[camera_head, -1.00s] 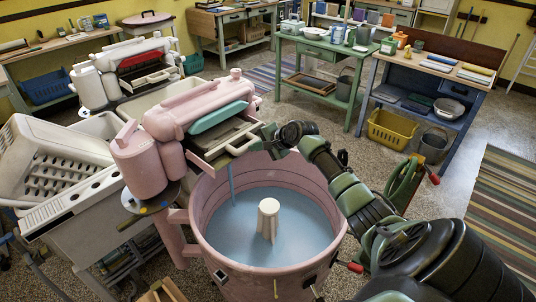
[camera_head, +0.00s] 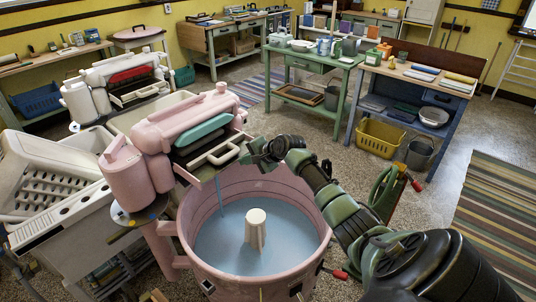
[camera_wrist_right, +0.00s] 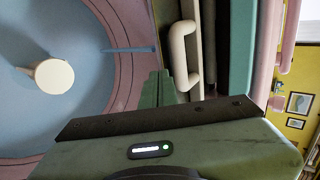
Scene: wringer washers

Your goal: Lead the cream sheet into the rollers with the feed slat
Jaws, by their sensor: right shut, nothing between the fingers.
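The pink wringer washer (camera_head: 187,122) stands left of centre, its wringer head above the tub. A teal bar (camera_head: 203,134) lies along the head's front. Below it is a cream feed slat with a loop handle (camera_head: 222,152); the handle also shows in the right wrist view (camera_wrist_right: 180,58). My right gripper (camera_head: 246,157) is beside the slat's right end, above the tub rim. In the right wrist view its green fingers (camera_wrist_right: 156,88) are together and empty, close to the handle; I cannot tell whether they touch it. I cannot make out the cream sheet. My left gripper is out of view.
The pink tub (camera_head: 186,232) holds blue water around a white agitator post (camera_head: 255,230). A white ridged drainer (camera_head: 45,175) stands left. A second wringer washer (camera_head: 115,85) stands behind. A green table (camera_head: 315,60) and blue workbench (camera_head: 420,90) stand at the back right.

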